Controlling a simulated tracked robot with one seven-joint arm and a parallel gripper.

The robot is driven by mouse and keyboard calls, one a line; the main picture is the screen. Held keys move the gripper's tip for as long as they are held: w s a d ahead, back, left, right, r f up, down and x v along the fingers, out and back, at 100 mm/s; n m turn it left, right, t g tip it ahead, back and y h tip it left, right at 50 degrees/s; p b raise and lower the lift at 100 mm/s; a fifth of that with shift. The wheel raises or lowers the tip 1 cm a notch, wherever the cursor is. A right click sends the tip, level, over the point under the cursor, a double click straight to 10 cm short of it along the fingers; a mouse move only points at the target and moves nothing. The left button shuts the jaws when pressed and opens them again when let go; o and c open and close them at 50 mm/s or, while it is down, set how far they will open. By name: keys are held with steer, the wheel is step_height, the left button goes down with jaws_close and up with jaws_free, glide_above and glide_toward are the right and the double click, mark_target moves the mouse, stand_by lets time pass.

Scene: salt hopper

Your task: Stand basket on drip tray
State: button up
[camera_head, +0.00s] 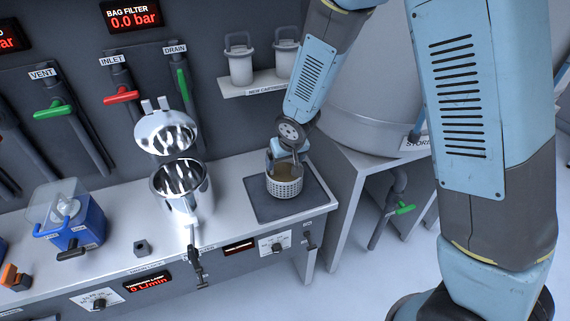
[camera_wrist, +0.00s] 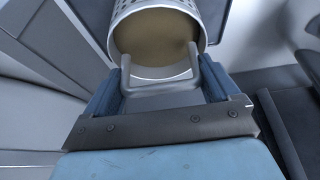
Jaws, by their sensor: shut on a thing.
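The basket (camera_head: 285,184) is a pale perforated cup with a brown inside, upright over the dark drip tray (camera_head: 262,210) at the right end of the bench. I cannot tell whether its base touches the tray. My gripper (camera_head: 284,152) is above it, shut on its wire handle. In the wrist view the basket (camera_wrist: 158,32) shows at the top, and its handle runs down between the jaws of my gripper (camera_wrist: 160,88). My gripper hides part of the basket's rim in the head view.
An open metal filter housing (camera_head: 181,190) with its lid raised stands left of the tray. A blue box (camera_head: 71,222) with a clear top is farther left. Two white cartridges (camera_head: 239,62) sit on a wall shelf behind. A large pale vessel (camera_head: 375,90) is right of the bench.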

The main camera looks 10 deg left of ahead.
steer(key=shift+f, duration=0.85)
steer(key=shift+f, duration=0.1)
steer(key=o, duration=1.6)
steer(key=shift+v, duration=6.1)
steer(key=shift+d, duration=0.1)
